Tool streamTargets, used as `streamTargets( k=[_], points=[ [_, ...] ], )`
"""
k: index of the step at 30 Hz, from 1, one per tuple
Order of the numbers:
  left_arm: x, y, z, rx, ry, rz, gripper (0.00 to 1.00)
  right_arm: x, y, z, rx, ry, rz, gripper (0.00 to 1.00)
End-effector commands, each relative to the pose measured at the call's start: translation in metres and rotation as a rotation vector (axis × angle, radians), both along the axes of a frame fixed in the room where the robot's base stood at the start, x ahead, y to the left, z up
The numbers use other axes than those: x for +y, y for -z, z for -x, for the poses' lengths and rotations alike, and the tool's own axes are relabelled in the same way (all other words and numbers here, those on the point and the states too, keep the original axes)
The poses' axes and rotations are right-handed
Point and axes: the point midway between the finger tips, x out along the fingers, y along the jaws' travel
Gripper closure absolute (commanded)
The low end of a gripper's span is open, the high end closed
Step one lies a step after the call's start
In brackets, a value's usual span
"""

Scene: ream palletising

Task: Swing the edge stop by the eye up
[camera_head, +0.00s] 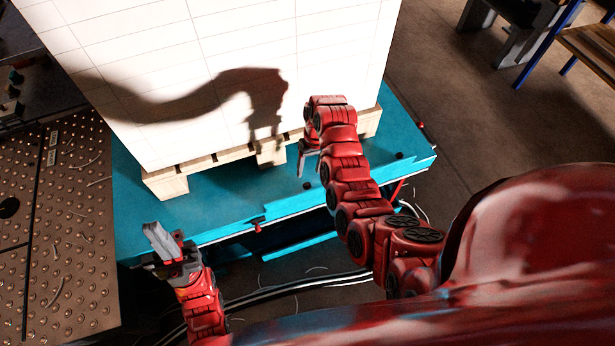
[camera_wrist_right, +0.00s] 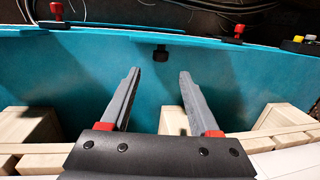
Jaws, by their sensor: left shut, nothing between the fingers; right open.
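Small red stops sit along the edge of the teal platform (camera_head: 190,216). In the head view, one red stop (camera_head: 257,228) is on the front edge and another red piece (camera_head: 420,125) is at the right corner. The right wrist view shows a red piece at left (camera_wrist_right: 57,10) and one at right (camera_wrist_right: 239,31). I cannot tell which is by the eye. My right gripper (camera_head: 304,165) is open and empty over the platform, before the pallet; its fingers also show in the wrist view (camera_wrist_right: 160,80). My left gripper (camera_head: 158,240) is shut and empty by the platform's front left.
A tall white stack (camera_head: 220,70) stands on a wooden pallet (camera_head: 168,183) on the platform. A black block (camera_wrist_right: 160,52) sits on the teal surface. A studded metal plate (camera_head: 70,240) lies at left. Cables run below the front edge.

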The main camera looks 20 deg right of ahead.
Motion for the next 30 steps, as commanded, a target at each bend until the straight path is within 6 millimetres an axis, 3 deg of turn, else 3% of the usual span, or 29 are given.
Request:
streamTargets(
  k=[2,4,12,18,30],
  points=[
    [0.000,-0.001,0.000,0.000,0.000,0.000,1.00,-0.004,-0.025,-0.004,-0.010,0.001,0.002,0.38],
    [0.000,-0.027,0.000,0.000,0.000,0.000,1.00,-0.007,-0.053,-0.004,-0.003,0.002,0.000,0.38],
    [0.000,-0.065,0.000,0.000,0.000,0.000,1.00,-0.015,-0.098,-0.007,0.001,0.001,0.000,0.38],
    [0.000,-0.072,0.000,0.000,0.000,0.000,1.00,-0.016,-0.109,-0.008,0.001,0.000,0.000,0.38],
    [0.000,-0.071,0.000,0.000,0.000,0.000,1.00,-0.017,-0.108,-0.008,0.001,0.000,0.001,0.38]
  ],
)
